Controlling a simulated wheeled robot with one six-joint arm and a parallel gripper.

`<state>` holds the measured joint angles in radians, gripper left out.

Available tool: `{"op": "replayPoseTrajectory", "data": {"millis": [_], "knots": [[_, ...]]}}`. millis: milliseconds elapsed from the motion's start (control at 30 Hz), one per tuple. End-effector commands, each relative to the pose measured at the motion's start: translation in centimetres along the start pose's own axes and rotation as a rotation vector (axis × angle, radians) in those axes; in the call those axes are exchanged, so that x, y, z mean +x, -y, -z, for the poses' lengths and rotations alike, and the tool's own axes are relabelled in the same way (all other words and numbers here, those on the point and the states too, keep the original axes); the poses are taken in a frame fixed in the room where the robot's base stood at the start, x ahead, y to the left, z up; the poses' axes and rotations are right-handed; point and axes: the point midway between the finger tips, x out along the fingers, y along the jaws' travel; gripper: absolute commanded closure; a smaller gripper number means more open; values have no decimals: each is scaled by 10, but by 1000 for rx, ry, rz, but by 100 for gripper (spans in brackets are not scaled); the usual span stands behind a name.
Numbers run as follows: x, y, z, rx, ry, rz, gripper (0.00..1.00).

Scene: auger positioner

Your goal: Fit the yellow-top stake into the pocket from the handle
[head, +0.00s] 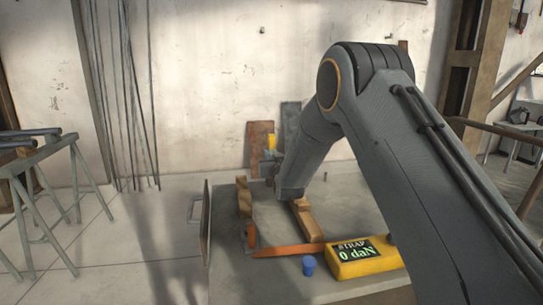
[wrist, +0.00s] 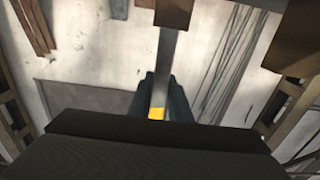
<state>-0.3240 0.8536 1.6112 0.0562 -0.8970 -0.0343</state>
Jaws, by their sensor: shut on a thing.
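The yellow-top stake shows in the head view by its yellow top (head: 271,142), standing up just left of the end of my arm. In the wrist view the grey stake (wrist: 166,65) runs up the picture from a yellow part (wrist: 156,113) between the dark fingers. My gripper (wrist: 161,100) is shut on the stake; in the head view my arm hides most of it. A brown block (wrist: 173,12) overlaps the stake's far end in the wrist view; I cannot tell whether they touch. I cannot make out the pocket for certain.
Two wooden beams (head: 305,219) lie on the grey slab (head: 235,280). An orange pointed bar (head: 290,250), a blue cup (head: 309,265) and a yellow box reading 0 daN (head: 365,268) are in front. An upright panel (head: 206,225) stands left. Metal trestles (head: 45,165) are farther left.

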Motion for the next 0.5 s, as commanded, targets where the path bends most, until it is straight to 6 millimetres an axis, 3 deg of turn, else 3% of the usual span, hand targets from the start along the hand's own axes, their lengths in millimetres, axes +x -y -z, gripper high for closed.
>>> {"op": "replayPoseTrajectory", "data": {"millis": [167, 200, 300, 500], "knots": [[0, 0, -4, 0, -1, 0, 100], [0, 0, -4, 0, -1, 0, 80], [0, 0, -3, 0, -1, 0, 63], [0, 0, -4, 0, -1, 0, 61]]}}
